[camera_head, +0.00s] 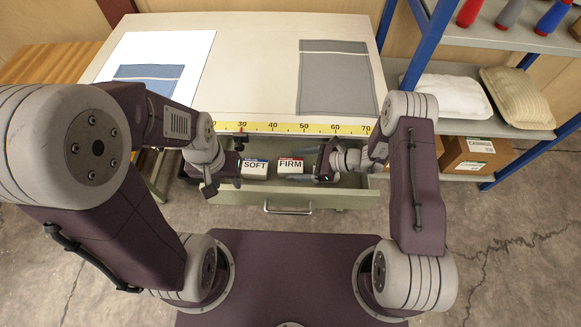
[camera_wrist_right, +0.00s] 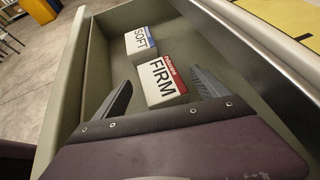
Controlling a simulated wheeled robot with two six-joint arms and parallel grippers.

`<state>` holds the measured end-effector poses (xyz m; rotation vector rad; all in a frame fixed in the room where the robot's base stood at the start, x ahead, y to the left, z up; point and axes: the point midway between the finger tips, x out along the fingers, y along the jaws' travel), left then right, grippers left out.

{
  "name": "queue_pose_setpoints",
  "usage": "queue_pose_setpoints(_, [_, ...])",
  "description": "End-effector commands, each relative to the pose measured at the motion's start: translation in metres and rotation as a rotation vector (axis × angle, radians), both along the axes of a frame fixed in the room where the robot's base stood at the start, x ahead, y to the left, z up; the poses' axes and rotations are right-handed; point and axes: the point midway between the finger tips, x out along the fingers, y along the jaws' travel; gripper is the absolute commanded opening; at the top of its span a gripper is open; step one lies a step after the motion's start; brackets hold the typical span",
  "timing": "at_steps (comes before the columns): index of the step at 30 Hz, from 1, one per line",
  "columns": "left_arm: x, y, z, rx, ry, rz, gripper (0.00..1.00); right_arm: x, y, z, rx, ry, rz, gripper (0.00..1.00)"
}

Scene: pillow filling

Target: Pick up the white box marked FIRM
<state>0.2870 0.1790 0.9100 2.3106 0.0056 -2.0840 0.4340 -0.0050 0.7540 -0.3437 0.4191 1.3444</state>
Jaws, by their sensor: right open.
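The white box marked FIRM (camera_head: 291,168) lies in the open drawer (camera_head: 345,200) below the table edge, with a red strip on its top. The FIRM box also shows in the right wrist view (camera_wrist_right: 163,82), between and just beyond the fingers. My right gripper (camera_wrist_right: 165,90) is open, with its fingers apart on either side of the box; I cannot tell if they touch it. It also shows in the head view (camera_head: 312,172), to the right of the box. My left gripper (camera_head: 222,186) is at the drawer's left part; its fingers look apart.
A white box marked SOFT (camera_head: 255,170) with a blue strip lies just left of FIRM. The drawer walls stand close around both. A yellow ruler (camera_head: 290,128) runs along the table edge. Grey (camera_head: 335,80) and blue (camera_head: 148,78) fabric pieces lie on the table. A shelf (camera_head: 500,125) stands at right.

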Motion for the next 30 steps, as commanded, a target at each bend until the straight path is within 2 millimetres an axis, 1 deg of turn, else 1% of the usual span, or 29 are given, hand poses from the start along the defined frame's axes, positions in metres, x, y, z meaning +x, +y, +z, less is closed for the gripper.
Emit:
queue_pose_setpoints(3, [0.000, 0.000, 0.000, 0.000, 0.000, 0.000, 0.40, 0.001, 0.006, -0.003, 0.000, 0.000, 0.000, 0.84])
queue_pose_setpoints(8, [0.000, 0.000, 0.000, 0.000, 0.000, 0.000, 0.40, 0.001, 0.005, -0.003, 0.000, 0.000, -0.001, 0.84])
queue_pose_setpoints(9, [0.000, 0.000, 0.000, 0.000, 0.000, 0.000, 0.40, 0.001, 0.005, -0.003, 0.000, 0.000, -0.001, 0.73])
queue_pose_setpoints(11, [0.000, 0.000, 0.000, 0.000, 0.000, 0.000, 0.40, 0.001, 0.005, -0.003, 0.000, 0.000, -0.001, 0.56])
queue_pose_setpoints(12, [0.000, 0.000, 0.000, 0.000, 0.000, 0.000, 0.40, 0.001, 0.005, -0.003, 0.000, 0.000, -0.001, 0.45])
queue_pose_setpoints(14, [0.000, 0.000, 0.000, 0.000, 0.000, 0.000, 0.40, 0.001, 0.005, -0.003, 0.000, 0.000, -0.001, 0.28])
queue_pose_setpoints(15, [0.000, 0.000, 0.000, 0.000, 0.000, 0.000, 0.40, 0.001, 0.005, -0.003, 0.000, 0.000, -0.001, 0.17])
queue_pose_setpoints(16, [0.000, 0.000, 0.000, 0.000, 0.000, 0.000, 0.40, 0.001, 0.005, -0.003, 0.000, 0.000, -0.001, 0.13])
queue_pose_setpoints(26, [0.000, 0.000, 0.000, 0.000, 0.000, 0.000, 0.40, 0.001, 0.005, -0.003, 0.000, 0.000, -0.001, 0.12])
queue_pose_setpoints(29, [0.000, 0.000, 0.001, 0.000, 0.000, 0.000, 0.40, 0.001, 0.005, 0.003, 0.000, 0.000, -0.001, 0.12])
queue_pose_setpoints(30, [0.000, 0.000, 0.002, 0.000, 0.000, 0.000, 0.40, 0.002, 0.005, 0.007, 0.000, -0.002, -0.001, 0.12])
